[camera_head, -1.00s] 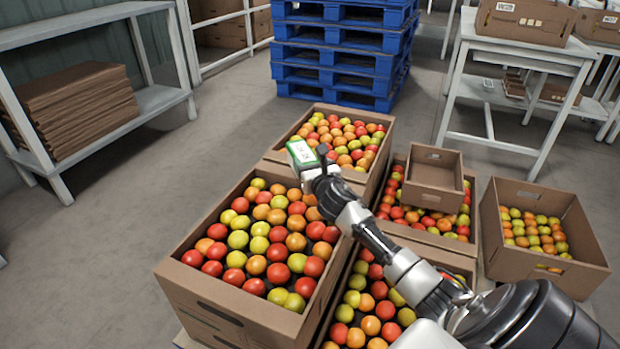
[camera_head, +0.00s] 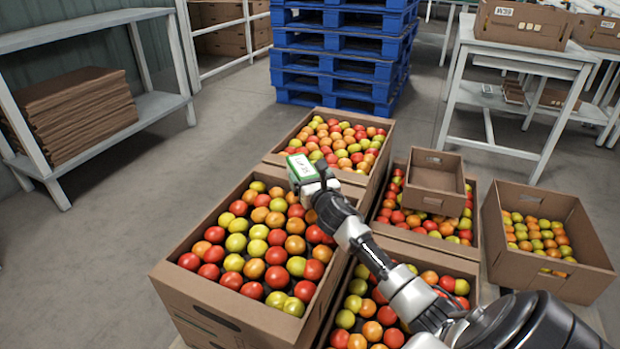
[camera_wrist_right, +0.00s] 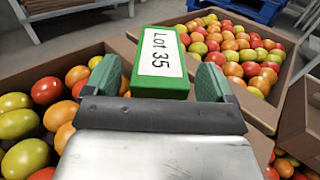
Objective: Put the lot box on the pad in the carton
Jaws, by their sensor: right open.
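The lot box is a small green box (camera_head: 301,168) with a white label on top. The wrist view shows the label "Lot 35" on the box (camera_wrist_right: 160,62). It is at the back right corner of the large near carton (camera_head: 215,318), which is full of tomatoes. My right gripper (camera_wrist_right: 157,80) is open, with its two fingers on either side of the box and narrow gaps visible. In the head view my right gripper (camera_head: 315,186) is just in front of the box. The box's underside and any pad under it are hidden. My left gripper is not in view.
More tomato cartons stand close by: one behind (camera_head: 276,153), one below my right arm (camera_head: 440,258), and one at the right (camera_head: 535,275). An empty small carton (camera_head: 432,200) sits on another. Blue pallets (camera_head: 340,70) stand behind; floor is clear at left.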

